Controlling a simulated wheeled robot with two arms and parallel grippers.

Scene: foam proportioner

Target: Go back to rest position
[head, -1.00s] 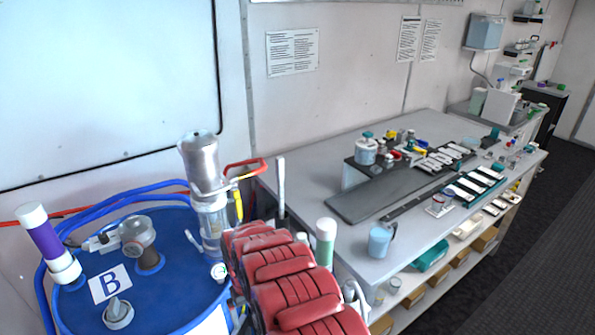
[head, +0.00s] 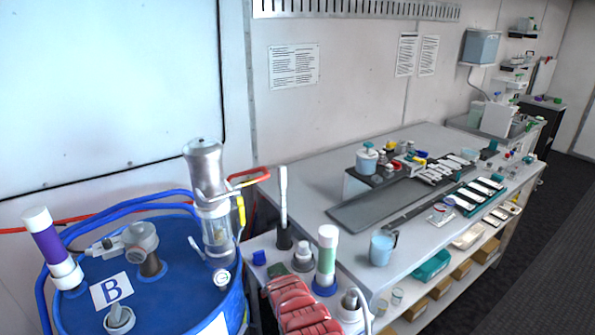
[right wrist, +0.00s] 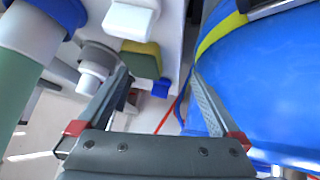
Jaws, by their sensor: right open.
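My right gripper (right wrist: 160,82) is open in the right wrist view, with nothing between its two grey fingers. The blue drum (right wrist: 270,85) is just right of the right finger; contact cannot be told. On the left are a green-and-white cylinder (right wrist: 22,65), a grey-and-white nozzle-like part (right wrist: 95,68) and a yellow-green pad (right wrist: 142,60). My left gripper is not in view.
In the head view, the blue drum marked B (head: 165,285) stands at left with a clear pump (head: 215,220). A small side table (head: 262,240) holds a green-and-white cylinder (head: 327,258) and an upright rod (head: 284,200). A long workbench (head: 300,180) fills the right; dark floor (head: 545,250) is clear.

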